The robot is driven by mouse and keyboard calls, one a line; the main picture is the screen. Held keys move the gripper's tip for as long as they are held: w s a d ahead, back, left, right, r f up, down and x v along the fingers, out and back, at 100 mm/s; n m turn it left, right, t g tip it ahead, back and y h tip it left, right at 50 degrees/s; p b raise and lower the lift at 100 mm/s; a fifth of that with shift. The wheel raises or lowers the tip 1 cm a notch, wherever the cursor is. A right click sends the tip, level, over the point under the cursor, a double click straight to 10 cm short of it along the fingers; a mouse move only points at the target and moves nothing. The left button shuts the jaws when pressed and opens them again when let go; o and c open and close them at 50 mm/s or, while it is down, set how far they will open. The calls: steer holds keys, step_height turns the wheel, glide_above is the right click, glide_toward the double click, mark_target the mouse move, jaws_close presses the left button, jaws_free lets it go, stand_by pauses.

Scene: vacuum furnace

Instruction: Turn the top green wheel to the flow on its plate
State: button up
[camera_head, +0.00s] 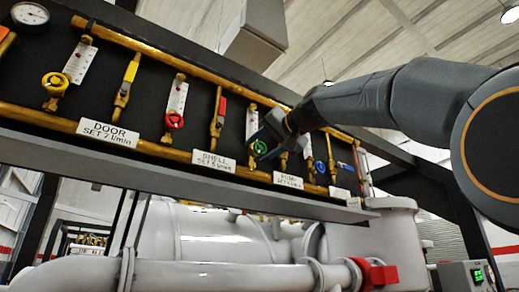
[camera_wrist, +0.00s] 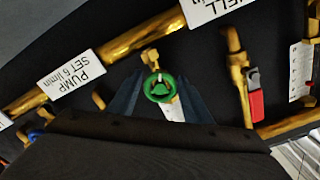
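The green wheel (camera_head: 260,147) sits at the foot of a white flow gauge (camera_head: 251,122) on the dark panel. In the wrist view the green wheel (camera_wrist: 159,88) is near the middle, with part of the white gauge (camera_wrist: 174,109) below it. My gripper (camera_head: 266,141) is at the wheel. In the wrist view its two blue fingers (camera_wrist: 159,92) stand apart, one on each side of the wheel, with visible gaps. The plate (camera_wrist: 72,75) reads PUMP, SET 6 l/min; in the head view it is the plate (camera_head: 288,180) below the wheel.
A red wheel (camera_head: 174,120) and a yellow wheel (camera_head: 55,84) are to the left, a blue wheel (camera_head: 320,167) to the right. A red-handled valve (camera_wrist: 254,100) stands beside my gripper. Brass pipes (camera_head: 150,144) run along the panel. A grey ledge (camera_head: 180,173) lies below.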

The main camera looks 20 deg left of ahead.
steer(key=b+v, duration=0.3)
steer(key=v, duration=0.4)
steer(key=shift+s+d, duration=0.25)
steer(key=shift+s, duration=0.05)
stand_by(0.4)
